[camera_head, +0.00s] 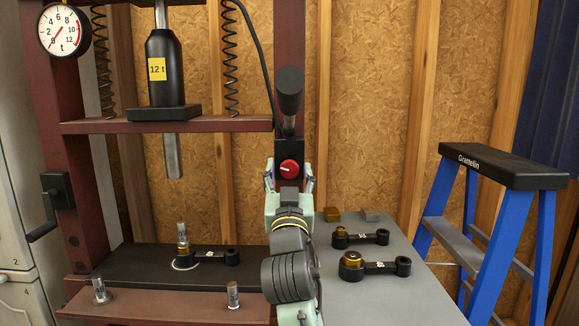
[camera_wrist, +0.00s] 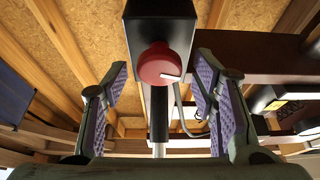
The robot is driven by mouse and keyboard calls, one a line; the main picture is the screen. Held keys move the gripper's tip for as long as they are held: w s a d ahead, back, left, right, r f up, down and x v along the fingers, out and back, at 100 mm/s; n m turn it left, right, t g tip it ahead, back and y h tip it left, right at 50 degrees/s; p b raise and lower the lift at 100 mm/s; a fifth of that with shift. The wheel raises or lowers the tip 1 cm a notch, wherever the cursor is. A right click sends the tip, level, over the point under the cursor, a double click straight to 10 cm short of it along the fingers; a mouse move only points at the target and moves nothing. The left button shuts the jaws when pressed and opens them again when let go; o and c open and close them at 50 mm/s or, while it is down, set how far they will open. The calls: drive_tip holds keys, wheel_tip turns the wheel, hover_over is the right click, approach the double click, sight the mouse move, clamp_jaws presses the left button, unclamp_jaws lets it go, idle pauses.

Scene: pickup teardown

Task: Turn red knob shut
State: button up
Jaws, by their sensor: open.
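The red knob (camera_head: 289,168) sits on the front of a dark box (camera_head: 291,153) on the press's right post, with a black-gripped lever rising above it. A small white mark shows on the knob. In the wrist view the red knob (camera_wrist: 162,65) is centred ahead, with its white mark pointing to the right. My gripper (camera_wrist: 160,90) is open, one padded finger on each side of the knob, and touches neither side that I can see. In the head view my gripper (camera_head: 289,185) is just below and in front of the knob, its fingers either side.
The press has a black 12 t cylinder (camera_head: 166,68), a gauge (camera_head: 64,30) and a crank (camera_head: 49,205) at left. Black link parts (camera_head: 374,264) lie on the grey bench (camera_head: 400,300). A blue stepladder (camera_head: 478,230) stands at right.

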drive_tip(key=shift+w+r, duration=0.1)
drive_tip(key=shift+w, duration=0.25)
drive_tip(key=shift+c, duration=0.4)
drive_tip(key=c, duration=1.1)
drive_tip(key=shift+o, duration=0.2)
